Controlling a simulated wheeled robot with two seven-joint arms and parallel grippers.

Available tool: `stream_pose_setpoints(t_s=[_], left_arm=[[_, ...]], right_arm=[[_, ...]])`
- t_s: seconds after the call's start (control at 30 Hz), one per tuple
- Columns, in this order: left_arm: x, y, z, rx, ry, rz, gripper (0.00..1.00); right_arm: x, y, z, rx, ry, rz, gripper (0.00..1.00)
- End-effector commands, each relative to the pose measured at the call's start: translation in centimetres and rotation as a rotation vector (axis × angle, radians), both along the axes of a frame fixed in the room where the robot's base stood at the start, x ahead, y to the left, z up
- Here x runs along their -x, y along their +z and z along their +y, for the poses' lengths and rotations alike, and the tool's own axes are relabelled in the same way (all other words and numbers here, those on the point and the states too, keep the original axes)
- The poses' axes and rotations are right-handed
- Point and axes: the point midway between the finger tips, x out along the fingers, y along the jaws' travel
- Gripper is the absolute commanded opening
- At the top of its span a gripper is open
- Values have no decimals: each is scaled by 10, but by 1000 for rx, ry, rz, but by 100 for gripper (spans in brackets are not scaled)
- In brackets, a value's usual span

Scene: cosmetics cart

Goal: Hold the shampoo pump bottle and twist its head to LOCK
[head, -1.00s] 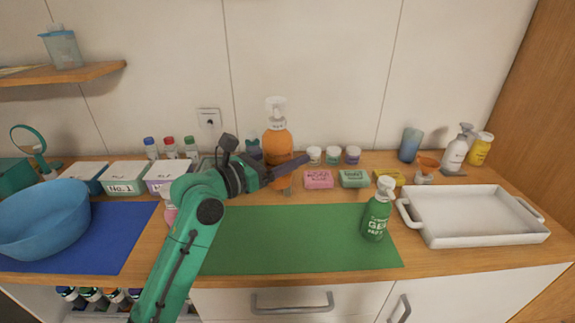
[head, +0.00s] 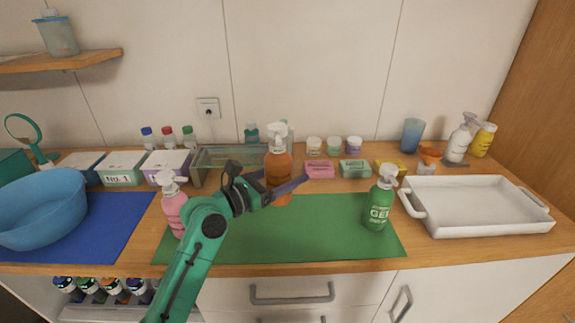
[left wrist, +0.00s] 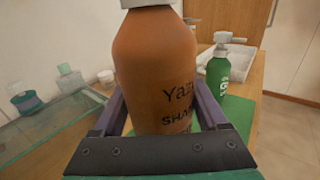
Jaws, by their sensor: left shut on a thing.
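The orange-brown shampoo pump bottle (head: 278,165) is upright at the back edge of the green mat (head: 340,243), with its white pump head (head: 278,136) on top. My left gripper (head: 283,185) is shut around its body, one finger on each side. In the left wrist view the bottle (left wrist: 155,70) fills the middle between the two fingers (left wrist: 160,115), with part of its dark lettering showing. The pump head is mostly cut off there. I cannot tell whether the base touches the mat. My right gripper is not in view.
A green pump bottle (head: 379,205) stands on the mat at the right, and a pink one (head: 174,208) at the left. A white tray (head: 480,230) is at the right, a blue basin (head: 42,215) at the left. Soap boxes and jars line the back. The mat's middle front is clear.

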Motion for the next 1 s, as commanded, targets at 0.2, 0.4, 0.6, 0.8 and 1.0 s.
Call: stream_pose_setpoints(t_s=[0.2,0.4,0.6,0.8,1.0], left_arm=[[0,-30,0,1,1,0,0],[0,-55,0,1,1,1,0],[0,-80,0,1,1,1,0],[0,-101,0,1,1,-1,0],[0,-107,0,1,1,-2,0]], right_arm=[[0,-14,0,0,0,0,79],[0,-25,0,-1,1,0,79],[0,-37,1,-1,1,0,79],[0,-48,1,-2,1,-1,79],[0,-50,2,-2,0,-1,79]])
